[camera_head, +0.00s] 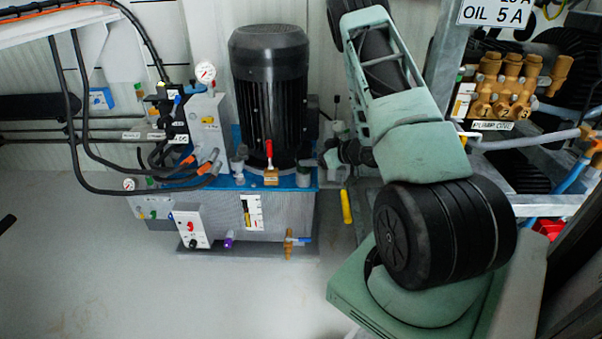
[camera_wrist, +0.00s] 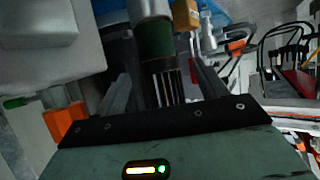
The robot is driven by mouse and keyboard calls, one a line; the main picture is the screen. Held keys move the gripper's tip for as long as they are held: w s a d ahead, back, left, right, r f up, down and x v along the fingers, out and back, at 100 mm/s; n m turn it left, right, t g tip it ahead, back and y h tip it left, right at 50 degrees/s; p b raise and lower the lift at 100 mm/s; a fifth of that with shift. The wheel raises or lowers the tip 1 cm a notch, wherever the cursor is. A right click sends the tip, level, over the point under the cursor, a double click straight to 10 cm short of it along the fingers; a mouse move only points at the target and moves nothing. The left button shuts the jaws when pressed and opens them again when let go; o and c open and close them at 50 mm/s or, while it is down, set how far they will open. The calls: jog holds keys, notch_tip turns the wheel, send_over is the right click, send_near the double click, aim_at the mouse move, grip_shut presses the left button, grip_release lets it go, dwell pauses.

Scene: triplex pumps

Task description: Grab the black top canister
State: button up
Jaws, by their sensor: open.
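A large black ribbed canister (camera_head: 270,90) with a domed top stands upright on a blue-topped grey tank (camera_head: 283,212) in the head view. My gripper shows in the wrist view (camera_wrist: 160,88), with its two grey fingers apart. Between the fingers is a cylinder (camera_wrist: 155,45) with a pale end, a dark green band and a dark ribbed section. I cannot tell whether it is part of the black canister or whether the fingers touch it. In the head view my arm rises right of the canister, and my gripper cannot be made out clearly.
A gauge (camera_head: 205,72), hoses and valves crowd the left of the canister. A red-handled valve (camera_head: 269,152) stands before it. Brass pump fittings (camera_head: 505,85) are at the right. The floor (camera_head: 150,270) at front left is clear.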

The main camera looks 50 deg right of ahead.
aim_at(309, 155)
jog(key=b+x, duration=0.2)
jog(key=x, duration=0.3)
jog(key=shift+d, duration=0.1)
jog(key=c, duration=1.2)
jog(key=shift+r, duration=0.15)
